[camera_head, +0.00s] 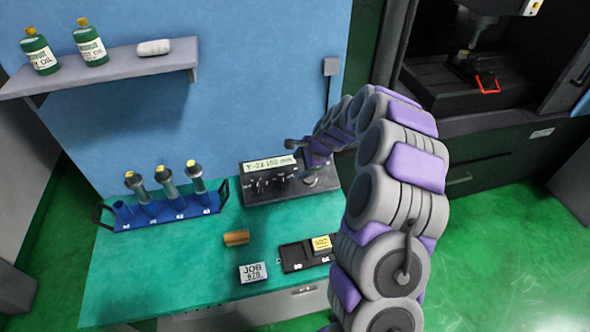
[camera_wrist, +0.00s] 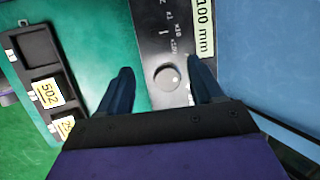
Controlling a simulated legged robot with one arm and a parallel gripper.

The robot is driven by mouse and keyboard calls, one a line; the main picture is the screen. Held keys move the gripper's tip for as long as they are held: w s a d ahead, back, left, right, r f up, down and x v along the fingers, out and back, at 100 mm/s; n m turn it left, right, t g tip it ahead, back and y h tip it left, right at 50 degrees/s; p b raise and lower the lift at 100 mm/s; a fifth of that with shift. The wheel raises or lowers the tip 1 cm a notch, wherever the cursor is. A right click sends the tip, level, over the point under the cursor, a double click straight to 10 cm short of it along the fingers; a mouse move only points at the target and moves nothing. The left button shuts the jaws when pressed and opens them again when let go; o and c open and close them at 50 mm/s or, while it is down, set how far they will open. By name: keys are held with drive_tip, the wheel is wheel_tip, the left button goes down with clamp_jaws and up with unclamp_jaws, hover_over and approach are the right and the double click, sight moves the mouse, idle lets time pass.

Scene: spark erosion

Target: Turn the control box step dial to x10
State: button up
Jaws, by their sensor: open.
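The control box (camera_head: 290,189) is a dark panel at the back of the green bench, with a lit display (camera_head: 268,164) reading a value in mm. Dark knobs (camera_head: 268,184) show below the display. I cannot tell where the step dial points. My gripper (camera_head: 303,162) is over the right part of the box. In the wrist view my gripper (camera_wrist: 162,80) is open and empty, its fingers either side of the round knob.
A blue rack (camera_head: 165,213) of tool holders stands left. A JOB block (camera_head: 253,272), a brown block (camera_head: 236,238) and a black tray (camera_head: 293,256) with a yellow-labelled piece lie in front. A shelf (camera_head: 120,66) with bottles hangs above. The dark machine (camera_head: 470,130) stands right.

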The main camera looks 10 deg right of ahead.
drive_tip(key=v, duration=0.2)
drive_tip(key=shift+r, duration=0.25)
drive_tip(key=shift+s, duration=0.1)
drive_tip(key=s+a+r+n+g+b, duration=0.1)
drive_tip(key=s+a+r+n+b, duration=0.1)
drive_tip(key=s+a+r+n, duration=0.45)
drive_tip(key=s+a+r+n+g+b, duration=0.1)
drive_tip(key=s+a+r+n+g, duration=0.15)
drive_tip(key=s, duration=0.75)
drive_tip(key=s+d+n+g+h+b, duration=0.1)
drive_tip(key=s+n, duration=0.3)
drive_tip(key=s, duration=1.1)
drive_tip(key=s+d+n+g+h+b, duration=0.1)
drive_tip(key=s+d+n+h+b, duration=0.1)
drive_tip(key=s, duration=1.3)
drive_tip(key=shift+f+n+h+b, duration=0.3)
drive_tip(key=shift+n+b, duration=0.2)
drive_tip(key=shift+n, duration=0.7)
drive_tip(key=shift+d+g, duration=0.1)
drive_tip(key=shift+g, duration=0.15)
